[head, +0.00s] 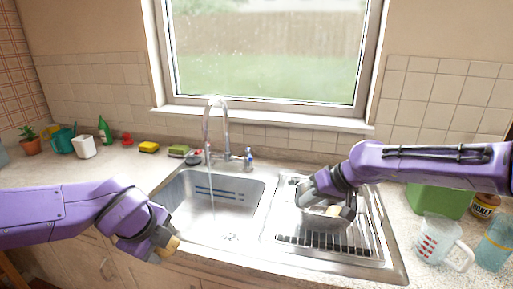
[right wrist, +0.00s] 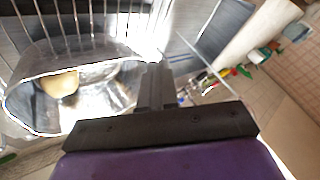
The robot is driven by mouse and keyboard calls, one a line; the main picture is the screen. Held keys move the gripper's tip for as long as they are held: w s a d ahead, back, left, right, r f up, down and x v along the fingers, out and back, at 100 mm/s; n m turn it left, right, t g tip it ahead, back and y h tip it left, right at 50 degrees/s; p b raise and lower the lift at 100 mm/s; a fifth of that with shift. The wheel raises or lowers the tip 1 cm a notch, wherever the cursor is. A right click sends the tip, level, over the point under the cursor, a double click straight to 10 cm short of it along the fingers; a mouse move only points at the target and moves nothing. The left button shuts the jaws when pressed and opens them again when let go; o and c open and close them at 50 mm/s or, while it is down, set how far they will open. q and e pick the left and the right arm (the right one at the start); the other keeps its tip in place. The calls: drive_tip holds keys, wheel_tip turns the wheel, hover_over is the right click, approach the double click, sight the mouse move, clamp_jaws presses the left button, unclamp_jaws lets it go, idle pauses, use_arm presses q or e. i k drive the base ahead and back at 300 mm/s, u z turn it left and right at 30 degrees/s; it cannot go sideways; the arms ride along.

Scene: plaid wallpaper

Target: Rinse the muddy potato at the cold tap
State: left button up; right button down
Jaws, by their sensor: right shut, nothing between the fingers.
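The tap (head: 226,125) arches over the left sink basin (head: 215,222); a blue-marked handle (head: 249,157) is at its right. A shiny metal bowl (head: 318,222) stands on the drainer side. A pale tan, rounded piece, likely a potato (right wrist: 60,82), lies in this bowl in the right wrist view. My right gripper (head: 305,197) is shut and empty at the bowl's left side. My left gripper (head: 170,248) is low in front of the left basin. A tan bit shows at its tip; I cannot tell whether it holds something. Mud is not clear in either view.
A measuring jug (head: 441,243), a honey jar (head: 484,205) and a green box (head: 438,200) stand at the right. The left basin looks empty.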

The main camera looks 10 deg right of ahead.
sight(248, 151)
drive_tip(key=i, duration=0.95)
